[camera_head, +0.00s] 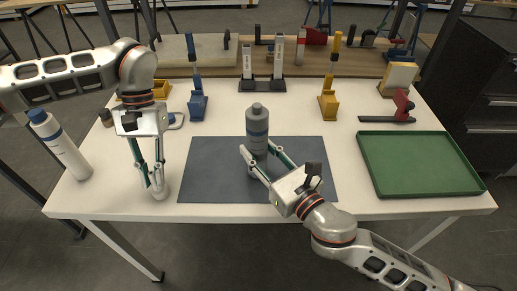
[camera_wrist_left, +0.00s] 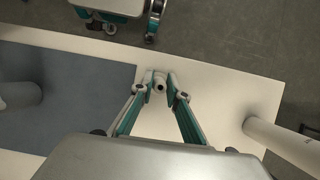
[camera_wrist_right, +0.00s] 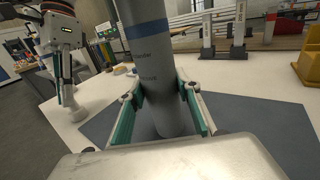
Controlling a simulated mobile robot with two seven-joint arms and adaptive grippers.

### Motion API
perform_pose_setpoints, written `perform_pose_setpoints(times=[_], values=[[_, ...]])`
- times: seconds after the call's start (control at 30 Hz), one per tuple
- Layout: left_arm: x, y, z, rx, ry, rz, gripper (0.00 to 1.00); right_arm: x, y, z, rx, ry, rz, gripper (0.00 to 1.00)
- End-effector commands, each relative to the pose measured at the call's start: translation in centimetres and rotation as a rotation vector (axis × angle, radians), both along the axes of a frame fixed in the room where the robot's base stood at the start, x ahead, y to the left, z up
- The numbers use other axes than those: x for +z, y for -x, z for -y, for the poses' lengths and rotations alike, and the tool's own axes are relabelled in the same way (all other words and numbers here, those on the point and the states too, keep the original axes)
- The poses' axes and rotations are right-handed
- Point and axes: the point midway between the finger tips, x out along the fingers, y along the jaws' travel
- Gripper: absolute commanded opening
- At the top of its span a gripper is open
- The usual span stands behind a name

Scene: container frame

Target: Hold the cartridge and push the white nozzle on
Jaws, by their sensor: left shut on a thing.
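The grey cartridge (camera_head: 257,122) with a blue band stands upright on the dark mat (camera_head: 215,165). My right gripper (camera_head: 260,149) has its fingers on both sides of the cartridge's lower body; the cartridge fills most of the gap in the right wrist view (camera_wrist_right: 158,70). I cannot tell whether both fingers press on it. My left gripper (camera_head: 152,182) points down and is shut on the small white nozzle (camera_head: 161,190) at the table's front left, left of the mat. The nozzle shows between the fingertips in the left wrist view (camera_wrist_left: 160,86). Its contact with the table is unclear.
A white bottle with a blue cap (camera_head: 60,145) stands at the left edge. A green tray (camera_head: 420,192) lies at the right. Yellow and blue holders (camera_head: 197,106), a black stand (camera_head: 262,86) and a red clamp-like tool (camera_head: 402,106) line the back. The mat is otherwise clear.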

Motion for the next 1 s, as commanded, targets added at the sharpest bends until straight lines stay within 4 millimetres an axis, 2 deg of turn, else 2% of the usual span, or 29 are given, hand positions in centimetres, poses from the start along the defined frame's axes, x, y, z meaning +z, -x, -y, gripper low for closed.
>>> perform_pose_setpoints(times=[0.67, 0.77, 0.87, 1.0], values=[[0.3, -0.3, 0.3, 0.014, 0.0, 0.001, 0.02, 0.0, 0.0, 0.0, 0.0, 0.0, 0.0, 0.07], [1.3, -1.2, 1.4, 0.067, 0.001, 0.005, 0.02, 0.0, 0.0, 0.0, 0.0, 0.0, 0.0, 0.07], [3.3, -2.6, 3.5, 0.17, 0.003, 0.008, 0.02, 0.0, 0.0, 0.0, 0.0, 0.0, 0.0, 0.07], [7.4, -4.9, 7.4, 0.375, 0.004, 0.013, 0.02, 0.0, 0.0, 0.0, 0.0, 0.0, 0.0, 0.07]])
